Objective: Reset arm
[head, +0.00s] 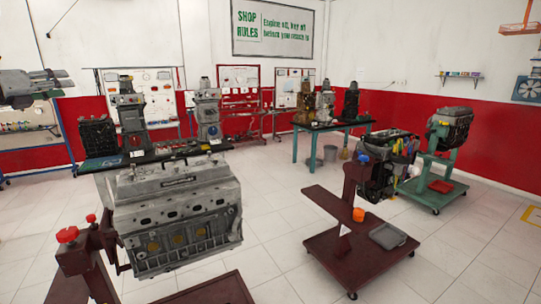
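My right gripper and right arm are not in view.
A grey engine block (180,215) on a dark red stand (70,262) fills the near left. Another red wheeled stand (365,262) carries an engine (375,178). A green stand (437,190) is behind it. Tables with engines stand farther back. Floor at right is clear.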

